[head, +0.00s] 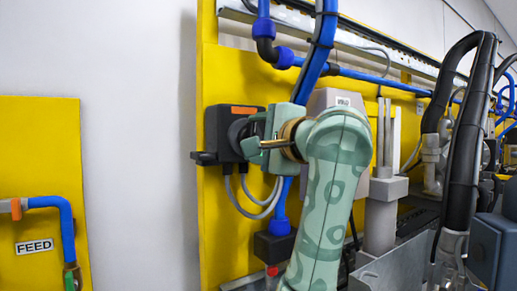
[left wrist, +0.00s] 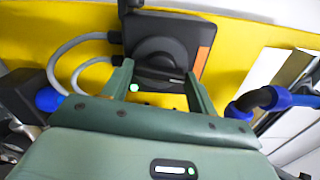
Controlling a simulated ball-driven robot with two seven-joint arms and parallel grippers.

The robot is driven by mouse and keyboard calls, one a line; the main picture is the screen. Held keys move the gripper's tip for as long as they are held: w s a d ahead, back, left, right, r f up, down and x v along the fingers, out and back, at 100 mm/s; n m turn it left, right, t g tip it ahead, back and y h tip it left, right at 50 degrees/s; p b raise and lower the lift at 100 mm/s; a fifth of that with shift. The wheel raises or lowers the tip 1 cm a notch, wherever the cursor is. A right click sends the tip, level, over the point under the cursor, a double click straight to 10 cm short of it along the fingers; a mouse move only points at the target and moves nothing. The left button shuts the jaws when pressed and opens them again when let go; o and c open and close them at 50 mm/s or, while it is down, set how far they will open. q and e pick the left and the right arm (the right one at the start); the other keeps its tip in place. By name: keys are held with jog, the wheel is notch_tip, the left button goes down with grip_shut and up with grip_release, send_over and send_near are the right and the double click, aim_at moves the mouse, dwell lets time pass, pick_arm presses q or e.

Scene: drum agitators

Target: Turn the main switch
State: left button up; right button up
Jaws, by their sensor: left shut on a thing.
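The main switch (head: 220,124) is a dark grey box with an orange label, mounted on a yellow panel in the head view. It also shows at the top of the left wrist view (left wrist: 180,28), with a round dial and a dark handle bar (left wrist: 158,74). My left gripper (head: 246,146) is at the front of the switch, and its palm and wrist partly hide the dial in the head view. In the left wrist view the two green fingers (left wrist: 158,76) are on either side of the handle, shut on it. My right gripper is not in view.
Grey cables (head: 262,208) hang below the switch. A blue pipe (head: 318,55) runs down behind my gripper. A grey cylinder (head: 381,215) and thick black hoses (head: 466,130) stand to the right. The white wall at left is bare beside a panel marked FEED (head: 34,246).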

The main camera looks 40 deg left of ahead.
pick_arm(q)
jog(key=shift+f+n+b, duration=0.1)
jog(key=shift+n+b, duration=0.2)
jog(key=shift+n, duration=0.6)
jog(key=o, duration=1)
jog(key=shift+w, duration=0.1)
jog(key=b+v, duration=0.1)
jog(key=v, duration=1.5)
jog(key=shift+d, duration=0.1)
